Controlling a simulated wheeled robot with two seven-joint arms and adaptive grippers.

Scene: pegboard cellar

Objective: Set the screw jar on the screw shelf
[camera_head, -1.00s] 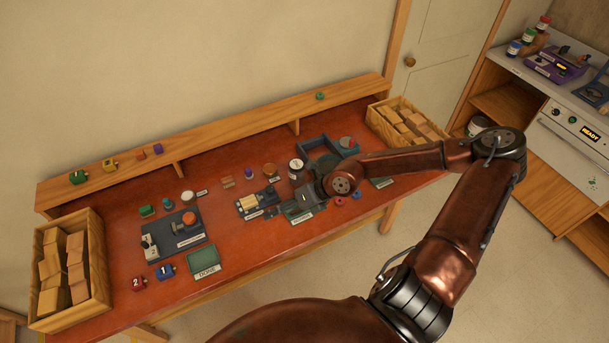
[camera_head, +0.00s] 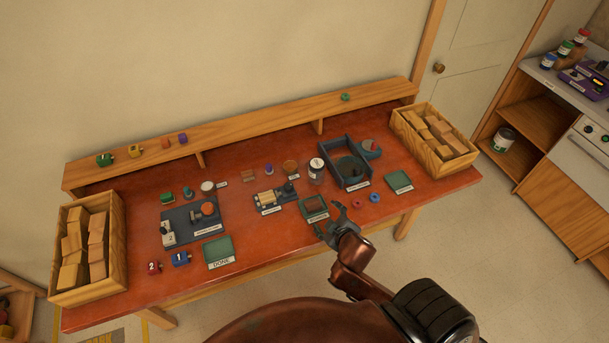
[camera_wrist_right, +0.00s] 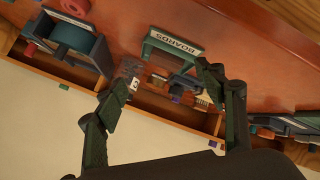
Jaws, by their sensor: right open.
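A jar with a white lid and pale label (camera_head: 316,171), which looks like the screw jar, stands upright on the red bench, left of a dark blue tray (camera_head: 332,172). Its label is too small to read. My right gripper (camera_head: 331,217) is open and empty near the bench's front edge, in front of the jar and beside a small green tray (camera_head: 315,216). In the right wrist view the open fingers (camera_wrist_right: 156,98) spread wide, and the green tray (camera_wrist_right: 150,50) reads BOARDS. I cannot tell which shelf is the screw shelf. My left gripper is not in view.
A raised wooden ledge (camera_head: 240,136) runs along the bench's back. Crates of wooden blocks stand at the left (camera_head: 118,245) and right (camera_head: 402,122) ends. A cabinet at right has open shelves; another jar (camera_head: 503,140) stands inside it. Free floor lies before the bench.

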